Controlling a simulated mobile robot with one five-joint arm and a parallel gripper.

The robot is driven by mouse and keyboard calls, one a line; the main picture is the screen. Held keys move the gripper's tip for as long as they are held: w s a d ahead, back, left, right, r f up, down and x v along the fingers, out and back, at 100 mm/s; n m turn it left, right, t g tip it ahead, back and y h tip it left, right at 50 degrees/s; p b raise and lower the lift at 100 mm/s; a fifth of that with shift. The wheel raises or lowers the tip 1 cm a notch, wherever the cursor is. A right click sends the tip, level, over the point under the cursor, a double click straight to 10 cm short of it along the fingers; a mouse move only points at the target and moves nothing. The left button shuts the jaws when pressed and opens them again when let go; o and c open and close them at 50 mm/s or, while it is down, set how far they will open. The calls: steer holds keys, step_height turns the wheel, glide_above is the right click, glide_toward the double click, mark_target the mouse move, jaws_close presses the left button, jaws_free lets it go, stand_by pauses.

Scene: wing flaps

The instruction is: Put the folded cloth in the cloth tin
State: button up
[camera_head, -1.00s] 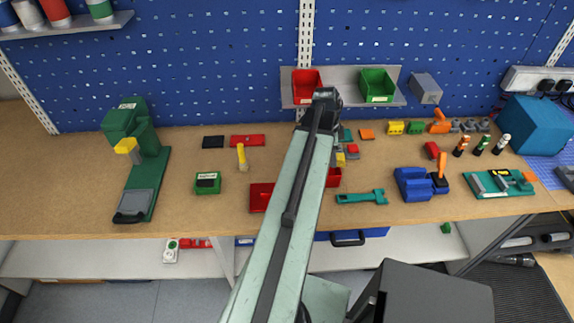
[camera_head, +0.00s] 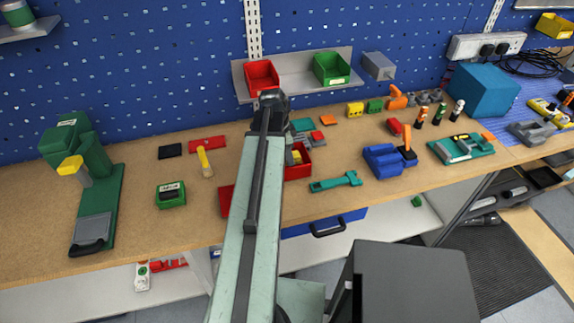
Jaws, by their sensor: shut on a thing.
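My arm reaches up the middle of the picture over the bench. My gripper (camera_head: 268,98) is at its far end, seen from behind, in front of the wall shelf. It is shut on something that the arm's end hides. I cannot make out a folded cloth for sure. No box is clearly the cloth tin. A small green box (camera_head: 171,202) with a label and a dark top sits left of the arm. An open red box (camera_head: 300,171) with grey and yellow pieces in it is partly hidden behind the arm.
A shelf (camera_head: 292,92) holds a red bin (camera_head: 262,76) and a green bin (camera_head: 332,68). A green press-like device (camera_head: 88,150) stands at the left. A teal wrench-like tool (camera_head: 336,182) and a blue vice-like block (camera_head: 385,160) lie right of the arm. The front left bench is clear.

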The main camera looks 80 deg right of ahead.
step_height(320, 180, down, 4)
steer(key=b, duration=0.2)
steer(key=shift+r+b, duration=0.25)
steer(key=shift+b, duration=0.1)
steer(key=shift+r, duration=0.2)
steer(key=shift+f, duration=0.15)
steer(key=o, duration=1.2)
steer(key=r+p, duration=0.4)
steer(key=w+r+p, duration=0.1)
steer(key=r+p, duration=0.3)
steer(key=w+a+r+p, duration=0.1)
steer(key=r+p, duration=0.3)
steer(key=shift+r, duration=0.15)
steer(key=shift+w, duration=0.15)
